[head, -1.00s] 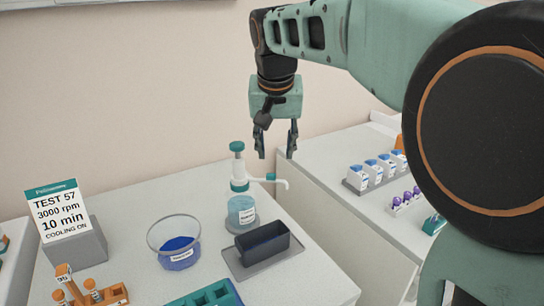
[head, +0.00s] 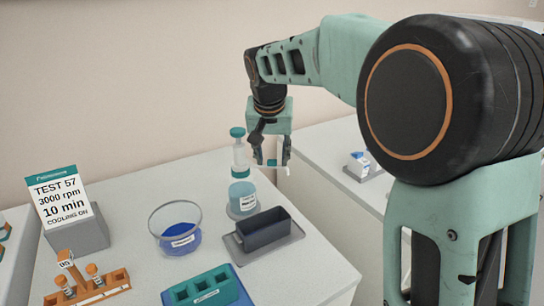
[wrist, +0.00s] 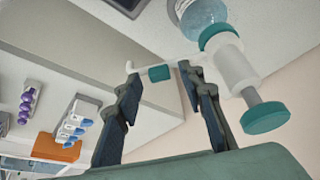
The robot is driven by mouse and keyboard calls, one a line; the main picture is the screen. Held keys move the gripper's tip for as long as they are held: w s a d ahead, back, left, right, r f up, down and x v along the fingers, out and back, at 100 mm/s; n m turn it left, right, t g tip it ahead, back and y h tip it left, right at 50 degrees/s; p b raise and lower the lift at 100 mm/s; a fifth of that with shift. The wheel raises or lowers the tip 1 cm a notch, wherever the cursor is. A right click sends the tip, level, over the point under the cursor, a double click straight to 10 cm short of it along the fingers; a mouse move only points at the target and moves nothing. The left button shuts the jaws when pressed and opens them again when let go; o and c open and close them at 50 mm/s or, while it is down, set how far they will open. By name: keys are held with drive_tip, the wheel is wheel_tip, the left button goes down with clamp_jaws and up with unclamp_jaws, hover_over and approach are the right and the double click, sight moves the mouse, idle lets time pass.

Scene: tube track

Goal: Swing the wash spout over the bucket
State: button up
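The wash bottle (head: 242,197) is clear with pale blue liquid, a white pump and a teal cap. Its white spout, with a teal sleeve (wrist: 160,73), points right in the head view, off to the side of the bucket. The dark rectangular bucket (head: 264,232) sits on a grey tray in front of the bottle. My gripper (head: 271,161) is open, pointing down at the spout. In the wrist view its fingertips (wrist: 159,71) stand on either side of the teal sleeve, with gaps showing. The spout's tip lies near the left finger.
A glass bowl (head: 176,222) with blue contents stands left of the bucket. A teal rack (head: 209,291) and an orange tube rack (head: 100,287) are at the front. A sign (head: 59,200) stands at left. A second counter with small bottles (head: 359,163) is at right.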

sight(258, 167)
clamp_jaws()
idle(0.3)
drive_tip(key=shift+s, duration=0.1)
drive_tip(key=shift+s+a+m+h+b, duration=0.15)
drive_tip(key=shift+s+m+h+b, duration=0.1)
drive_tip(key=shift+s+m, duration=0.25)
drive_tip(key=shift+s+a+m+h+b, duration=0.15)
drive_tip(key=shift+s+m+h, duration=0.15)
drive_tip(key=shift+m, duration=0.4)
drive_tip(key=s+a+m+g+h+p, duration=0.2)
drive_tip(key=s+a+m, duration=0.2)
drive_tip(key=m, duration=0.4)
drive_tip(key=shift+s+m+h, duration=0.3)
drive_tip(key=shift+h, duration=0.05)
